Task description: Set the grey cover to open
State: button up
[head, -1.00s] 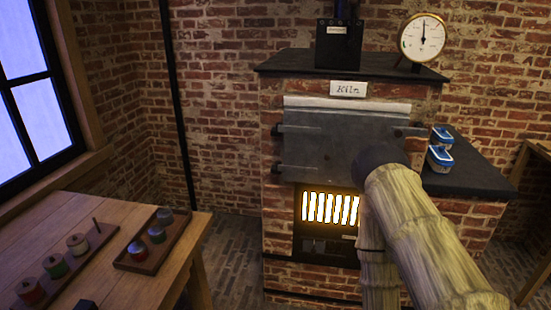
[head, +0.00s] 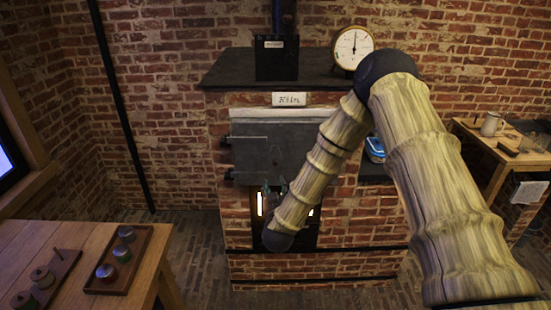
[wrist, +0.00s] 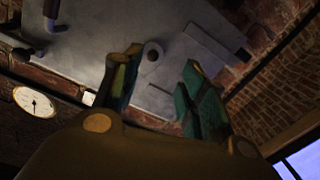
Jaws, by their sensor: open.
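The grey cover (head: 258,150) is a flat metal plate on the front of the brick kiln, with dark hinge bars at its left edge. It looks closed against the kiln front. It fills much of the upper wrist view (wrist: 100,38), tilted, with a small round knob (wrist: 152,54) on it. My gripper (head: 273,186) is at the lower part of the cover in the head view. In the wrist view its two green fingers (wrist: 160,75) are apart, with the knob beyond and between their tips. I cannot tell whether they touch it. My arm hides the cover's right side.
The glowing grate (head: 260,204) sits below the cover, partly behind my arm. A gauge (head: 352,47) stands on the kiln top. A wooden table (head: 60,240) with a tray of jars (head: 120,262) is at lower left.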

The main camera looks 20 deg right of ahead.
aim_at(275, 164)
jog(key=p+x, duration=0.1)
jog(key=x, duration=0.2)
jog(key=r+p+x, duration=0.1)
jog(key=p+x, duration=0.1)
jog(key=x, duration=0.2)
jog(key=r+p+x, duration=0.1)
jog(key=x, duration=0.3)
jog(key=shift+w+d, duration=0.25)
jog(key=shift+c, duration=0.4)
grip_shut()
